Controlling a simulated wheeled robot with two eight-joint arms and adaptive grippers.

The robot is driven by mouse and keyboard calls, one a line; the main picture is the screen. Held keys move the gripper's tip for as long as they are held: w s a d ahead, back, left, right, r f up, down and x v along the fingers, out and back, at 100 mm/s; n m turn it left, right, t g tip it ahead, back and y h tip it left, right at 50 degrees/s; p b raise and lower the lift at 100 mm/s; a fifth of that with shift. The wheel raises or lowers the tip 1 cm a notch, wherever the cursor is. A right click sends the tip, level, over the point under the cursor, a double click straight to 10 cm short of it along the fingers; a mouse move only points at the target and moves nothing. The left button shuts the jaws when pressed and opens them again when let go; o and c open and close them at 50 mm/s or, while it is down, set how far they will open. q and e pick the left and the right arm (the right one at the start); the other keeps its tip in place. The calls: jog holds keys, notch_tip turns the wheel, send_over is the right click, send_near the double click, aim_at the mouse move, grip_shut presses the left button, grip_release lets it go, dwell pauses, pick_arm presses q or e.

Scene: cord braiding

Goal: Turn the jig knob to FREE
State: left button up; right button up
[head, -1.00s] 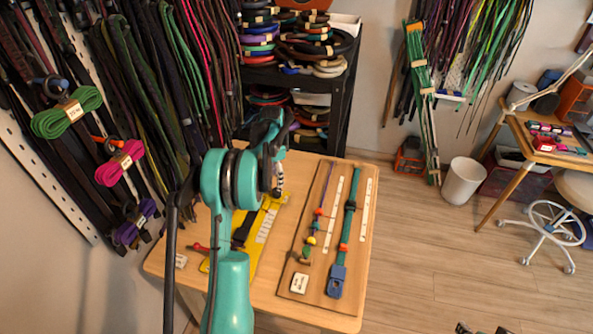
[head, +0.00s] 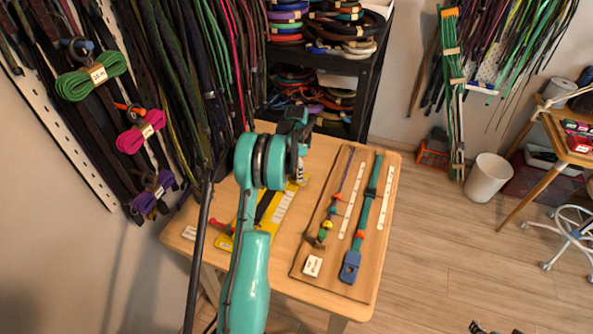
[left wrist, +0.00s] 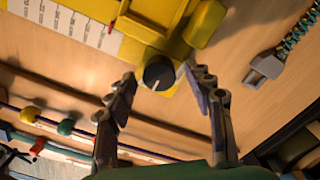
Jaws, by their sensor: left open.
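The yellow jig (left wrist: 130,52) fills the top of the left wrist view. Its dark round knob (left wrist: 158,75) has a pale pointer mark; no FREE label is readable. My left gripper (left wrist: 162,84) is open, with one finger on either side of the knob. I cannot tell whether either finger touches it. In the head view the jig (head: 232,243) lies on the wooden table, partly hidden by my left arm and gripper (head: 299,170); the knob is hidden there. Dark tips at the bottom edge look like my right gripper (head: 490,328), mostly cut off.
A board with a blue-green strap (head: 366,215), beaded cord (head: 327,225) and white rulers lies right of the jig. A grey clip on a coiled cord (left wrist: 265,68) is near the jig. Hanging cords (head: 165,75) and a black shelf (head: 365,75) stand behind the table.

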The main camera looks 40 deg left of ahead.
pick_arm(q)
jog(key=c, duration=1.2)
jog(key=shift+o, duration=0.2)
jog(key=shift+n, duration=0.5)
jog(key=n, duration=0.3)
jog(key=shift+n, duration=0.4)
jog(key=n, duration=0.4)
jog(key=shift+n+p, duration=0.3)
jog(key=shift+p, duration=0.1)
jog(key=n, duration=0.4)
jog(key=shift+a, duration=0.1)
jog(key=shift+n, duration=2.2)
